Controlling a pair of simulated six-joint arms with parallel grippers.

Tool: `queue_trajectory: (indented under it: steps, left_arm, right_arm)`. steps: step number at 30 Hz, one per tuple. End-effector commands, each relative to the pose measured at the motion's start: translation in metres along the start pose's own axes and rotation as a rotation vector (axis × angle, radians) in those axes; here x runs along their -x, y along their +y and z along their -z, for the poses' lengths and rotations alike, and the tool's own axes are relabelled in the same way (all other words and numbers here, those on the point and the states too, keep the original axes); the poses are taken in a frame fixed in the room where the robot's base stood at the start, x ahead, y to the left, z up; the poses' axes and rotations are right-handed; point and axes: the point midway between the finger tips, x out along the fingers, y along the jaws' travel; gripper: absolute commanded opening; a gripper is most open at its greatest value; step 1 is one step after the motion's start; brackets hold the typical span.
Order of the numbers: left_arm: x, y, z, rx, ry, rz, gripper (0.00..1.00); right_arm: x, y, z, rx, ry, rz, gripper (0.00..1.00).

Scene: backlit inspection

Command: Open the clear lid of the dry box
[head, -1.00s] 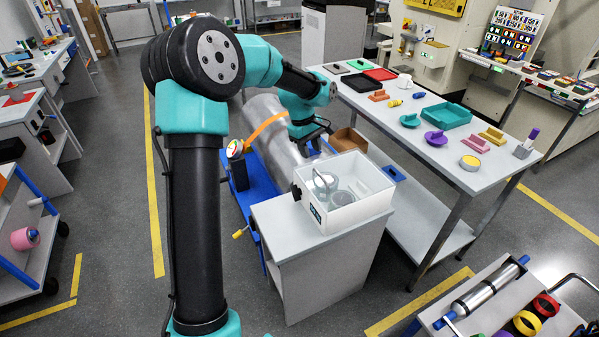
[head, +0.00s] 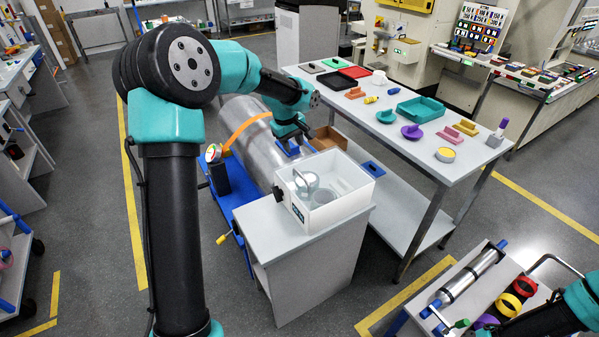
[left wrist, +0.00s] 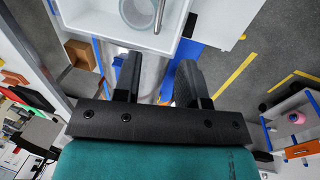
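The dry box (head: 343,207) is a white, clear-walled box on a grey cabinet, with round clear containers inside and a dark knob (head: 279,193) on its left side. Its clear lid is hard to make out, so I cannot tell how it sits. The box rim (left wrist: 75,18) also shows at the top of the left wrist view, with a metal bar (left wrist: 160,14) across the opening. My left gripper (left wrist: 158,78) has its fingers apart with nothing between them; it is beyond the box, not touching it. It also shows in the head view (head: 298,143). My right gripper is out of view.
A large metal cylinder (head: 243,135) on a blue stand is behind the cabinet (head: 310,255). A long table (head: 400,140) with trays and coloured parts stands to the right. A cart (head: 470,310) with rings is at the lower right. Open floor lies in front.

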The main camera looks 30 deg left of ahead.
Motion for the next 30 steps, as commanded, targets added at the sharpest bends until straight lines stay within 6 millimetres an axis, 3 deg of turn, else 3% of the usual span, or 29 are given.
queue_trajectory:
  steps: [18, 24, 30]
  left_arm:
    - [-0.107, -0.001, 0.000, 0.002, -0.003, 0.002, 0.38]
    - [-0.129, -0.001, 0.000, 0.001, -0.001, 0.001, 0.38]
    - [-0.136, 0.000, 0.000, 0.002, -0.001, -0.001, 0.38]
  right_arm:
    - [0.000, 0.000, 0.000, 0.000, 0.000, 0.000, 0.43]
    - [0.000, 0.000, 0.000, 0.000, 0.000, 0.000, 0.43]
    - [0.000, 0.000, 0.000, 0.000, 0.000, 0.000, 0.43]
